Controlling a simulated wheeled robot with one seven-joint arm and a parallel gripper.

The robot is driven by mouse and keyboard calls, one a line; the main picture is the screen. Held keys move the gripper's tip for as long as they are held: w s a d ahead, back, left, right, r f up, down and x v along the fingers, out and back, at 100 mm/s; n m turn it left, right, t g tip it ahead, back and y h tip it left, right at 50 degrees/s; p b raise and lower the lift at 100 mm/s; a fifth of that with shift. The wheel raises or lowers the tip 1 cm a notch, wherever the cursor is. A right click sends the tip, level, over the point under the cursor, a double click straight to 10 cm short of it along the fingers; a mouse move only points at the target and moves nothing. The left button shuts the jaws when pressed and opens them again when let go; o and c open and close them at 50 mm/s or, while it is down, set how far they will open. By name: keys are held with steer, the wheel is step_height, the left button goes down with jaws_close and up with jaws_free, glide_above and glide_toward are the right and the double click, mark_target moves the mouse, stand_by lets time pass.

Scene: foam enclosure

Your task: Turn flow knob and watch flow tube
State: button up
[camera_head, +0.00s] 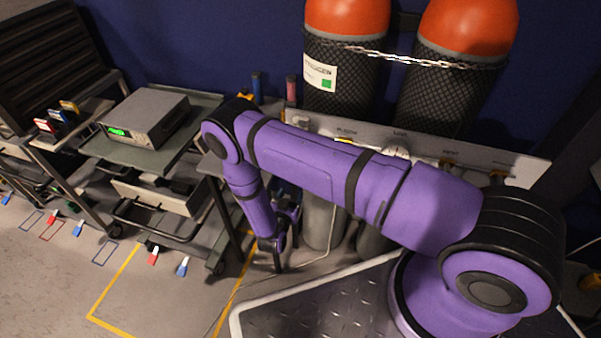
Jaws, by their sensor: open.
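A long pale panel (522,163) with small dark labels runs along the wall below the cylinders. I cannot tell which is the flow knob. I cannot make out the flow tube; my purple arm covers part of the panel. My gripper (288,246) hangs below the panel, left of the middle, pointing down. It is open, with nothing visible between its dark fingers, and seems apart from the panel fittings.
Two orange-topped cylinders (346,17) (470,24) stand in black netting behind a chain (400,57). A cart (95,148) with a grey instrument (146,116) stands left. Grey cylinders (318,222) are beside my gripper. Yellow-marked floor (165,300) is largely clear.

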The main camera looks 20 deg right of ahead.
steer(key=x, duration=0.9)
steer(key=shift+w+d, duration=0.2)
steer(key=shift+w, duration=0.1)
steer(key=c, duration=0.9)
